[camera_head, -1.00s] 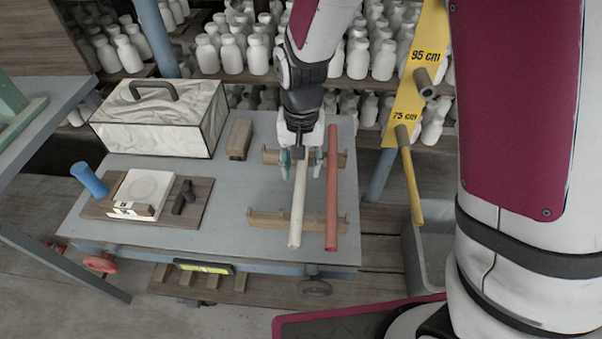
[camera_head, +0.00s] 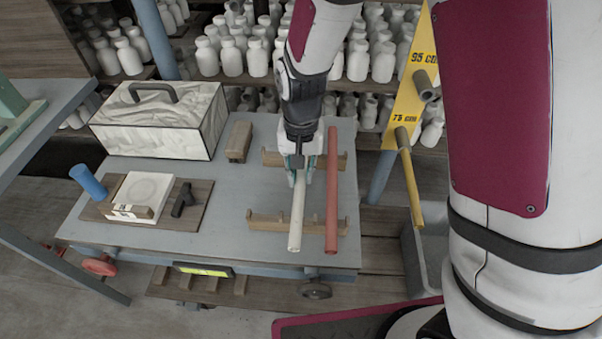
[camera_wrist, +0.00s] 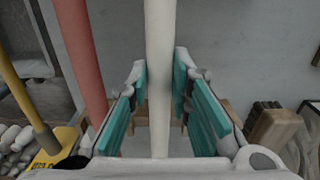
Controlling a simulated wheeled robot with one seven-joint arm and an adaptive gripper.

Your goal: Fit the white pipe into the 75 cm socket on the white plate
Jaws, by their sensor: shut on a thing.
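The white pipe (camera_head: 297,220) lies along two wooden rests on the grey cart, left of a red pipe (camera_head: 332,205). My gripper (camera_head: 300,172) is shut on it near its far part, and the teal pads flank it in the wrist view, where the white pipe (camera_wrist: 160,60) runs up the middle. No white socket plate is in view. The plate that shows is yellow (camera_head: 413,100), with a "95 cm" socket (camera_head: 424,86) above a "75 cm" socket (camera_head: 402,137). A yellow pipe (camera_head: 412,190) sticks out from the 75 cm socket.
The near wooden rest (camera_head: 268,222) has upright pegs. Shelves of white bottles (camera_head: 232,58) are behind.

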